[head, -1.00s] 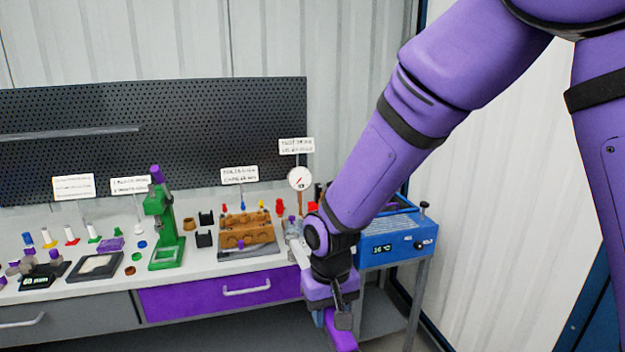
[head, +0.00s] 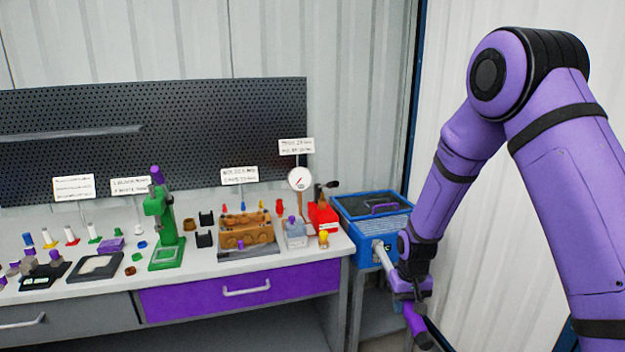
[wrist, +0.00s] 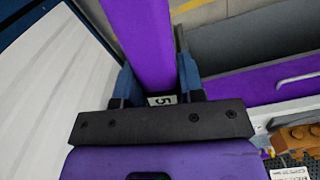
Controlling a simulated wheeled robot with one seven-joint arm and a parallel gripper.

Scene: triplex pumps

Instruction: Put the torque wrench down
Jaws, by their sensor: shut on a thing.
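My gripper (head: 411,290) is shut on the torque wrench (head: 414,320), right of the workbench and in front of the blue box. The wrench's purple handle with a dark end slopes down below the gripper in the head view. A pale metal shaft reaches up and left towards the box front. In the wrist view the purple handle (wrist: 147,40) sits between the two blue fingers (wrist: 157,82) of my gripper. The wrench's far end is hard to make out against the box.
The workbench (head: 90,293) carries a green press (head: 163,225), a brown block (head: 245,230), a red box (head: 323,216) and a dial gauge (head: 299,179). The blue box (head: 372,232) stands on a grey stand to its right. A pale wall is at the right.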

